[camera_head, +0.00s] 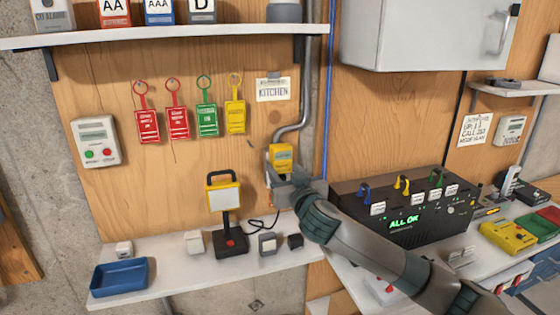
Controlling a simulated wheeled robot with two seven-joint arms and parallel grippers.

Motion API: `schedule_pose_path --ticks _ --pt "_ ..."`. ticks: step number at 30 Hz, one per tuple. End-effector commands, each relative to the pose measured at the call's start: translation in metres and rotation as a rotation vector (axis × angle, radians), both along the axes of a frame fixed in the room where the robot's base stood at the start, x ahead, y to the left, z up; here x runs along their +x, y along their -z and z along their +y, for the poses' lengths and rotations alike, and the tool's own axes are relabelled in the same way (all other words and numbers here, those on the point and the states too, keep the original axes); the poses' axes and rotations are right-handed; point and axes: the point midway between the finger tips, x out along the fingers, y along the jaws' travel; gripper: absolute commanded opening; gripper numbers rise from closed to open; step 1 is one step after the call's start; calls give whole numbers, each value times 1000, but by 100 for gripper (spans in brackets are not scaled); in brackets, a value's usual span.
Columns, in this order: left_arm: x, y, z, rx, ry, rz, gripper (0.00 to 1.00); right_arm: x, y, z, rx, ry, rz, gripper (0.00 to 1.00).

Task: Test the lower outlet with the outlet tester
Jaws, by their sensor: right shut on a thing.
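My right gripper (282,176) reaches in from the right and is in front of the wooden wall panel, just below the end of the bent grey conduit. It is shut on a yellow block with a small dark label, which looks like the outlet tester (282,156). The tester is upright and sticks up above the fingers. The gripper and tester cover the wall there, so the outlets are hidden, and I cannot tell whether the tester touches one. My left gripper is not in view.
A shelf (180,40) runs above. Coloured tags (207,118) hang left of the conduit (305,100). A lower shelf (175,278) holds a blue tray (119,278), a yellow lamp (224,195) and small boxes. A black panel (350,195) reading "ALL OK" stands close behind my right arm.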

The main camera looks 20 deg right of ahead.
Motion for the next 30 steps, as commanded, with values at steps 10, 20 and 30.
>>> schedule_pose_path --ticks 10,20,30 --pt "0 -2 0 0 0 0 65 -11 0 0 0 -1 1 7" --pt "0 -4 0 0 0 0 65 -22 1 0 0 -1 1 7" --pt "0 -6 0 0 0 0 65 -33 0 -1 0 -1 1 7"
